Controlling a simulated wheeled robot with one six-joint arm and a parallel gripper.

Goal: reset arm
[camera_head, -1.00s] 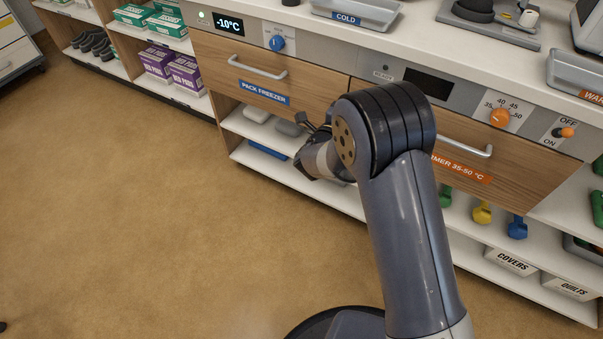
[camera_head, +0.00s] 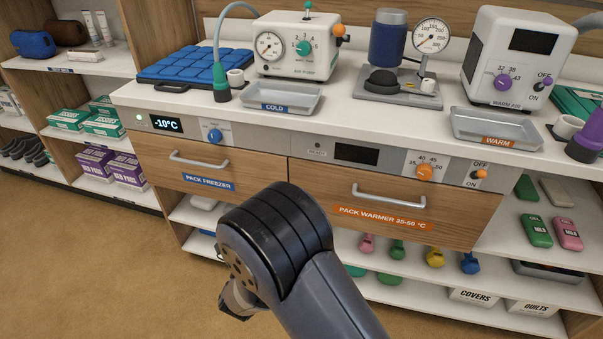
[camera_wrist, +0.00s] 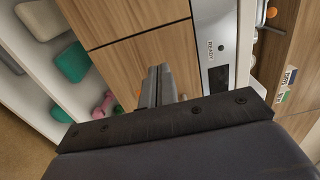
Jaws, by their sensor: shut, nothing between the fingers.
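My gripper (camera_wrist: 158,84) shows in the wrist view as two dark fingers close together, shut and empty. Behind them are the wooden drawer fronts and the grey control strip. In the head view my arm is folded in front of the cabinet, below the pack freezer drawer (camera_head: 222,174) and the pack warmer drawer (camera_head: 460,213). The fingertips are hidden there behind my own arm. Both drawers look closed. I cannot tell the gap between the fingers and the drawer fronts.
The counter holds a cold tray (camera_head: 283,103), a warm tray (camera_head: 490,130), a blue pad (camera_head: 190,66), an air device (camera_head: 296,45), a gauge stand (camera_head: 398,90) and a warm-air unit (camera_head: 520,55). Shelves below hold dumbbells and bins. The floor (camera_head: 100,265) at left is clear.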

